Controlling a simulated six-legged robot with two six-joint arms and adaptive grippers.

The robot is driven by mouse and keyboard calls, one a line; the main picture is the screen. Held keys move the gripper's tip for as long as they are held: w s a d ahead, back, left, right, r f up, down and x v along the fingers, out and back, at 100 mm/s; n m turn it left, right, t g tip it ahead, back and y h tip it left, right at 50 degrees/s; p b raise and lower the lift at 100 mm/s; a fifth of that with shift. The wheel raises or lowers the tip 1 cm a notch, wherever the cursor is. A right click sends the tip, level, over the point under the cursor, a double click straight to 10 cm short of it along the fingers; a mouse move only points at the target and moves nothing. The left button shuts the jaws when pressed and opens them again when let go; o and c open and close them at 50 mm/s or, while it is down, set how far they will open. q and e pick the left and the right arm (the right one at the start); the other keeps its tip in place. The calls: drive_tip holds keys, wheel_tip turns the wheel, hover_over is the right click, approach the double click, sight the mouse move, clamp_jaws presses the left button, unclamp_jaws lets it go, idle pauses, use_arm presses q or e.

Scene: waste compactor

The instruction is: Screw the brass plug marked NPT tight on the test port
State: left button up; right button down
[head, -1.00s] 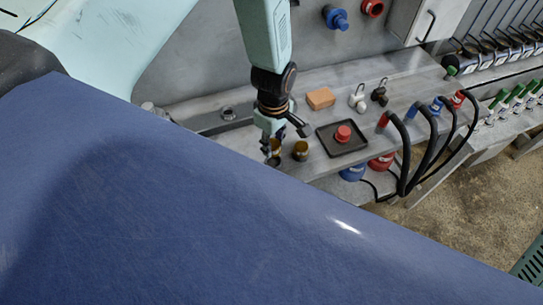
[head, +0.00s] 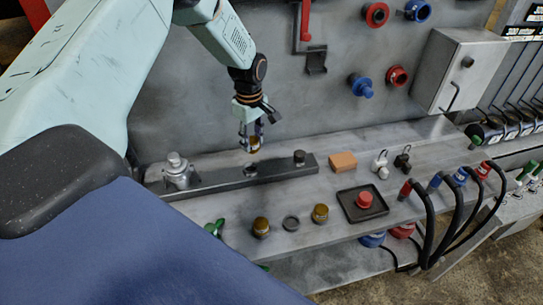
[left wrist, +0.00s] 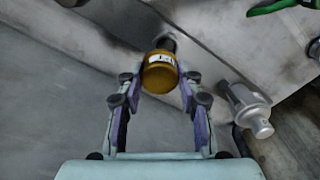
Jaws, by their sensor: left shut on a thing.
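My left gripper (head: 251,140) is shut on a brass plug (head: 255,142) above the dark metal rail on the bench. In the left wrist view the plug (left wrist: 160,74) sits between the fingers of the gripper (left wrist: 160,88). It bears a white label with dark letters that I cannot read for sure. A dark port (left wrist: 165,42) lies just beyond the plug; in the head view the port (head: 250,169) is on the rail below it. I cannot tell whether plug and port touch. Two other brass plugs (head: 261,227) (head: 320,213) stand on the bench front. My right gripper is not in view.
A grey fitting (head: 178,172) stands at the rail's left end and a dark post (head: 299,157) near its right end.

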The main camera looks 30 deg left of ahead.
use_arm(q)
drive_tip(key=shift+s+a+r, duration=0.2)
drive_tip(key=shift+a+r, duration=0.1)
drive_tip(key=shift+a, duration=0.2)
drive_tip(key=shift+s+m, duration=0.25)
drive_tip(key=shift+m, duration=0.05)
drive_tip(key=shift+d, duration=0.1)
drive_tip(key=shift+p, duration=0.35)
drive_tip(key=shift+f+b, duration=1.7)
drive_tip(key=shift+f, duration=1.3)
drive_tip(key=n, duration=0.3)
drive_tip(key=shift+w+r, duration=0.1)
drive_tip(key=shift+r, duration=0.05)
drive_tip(key=shift+r+n, duration=0.1)
drive_tip(key=shift+n, duration=0.9)
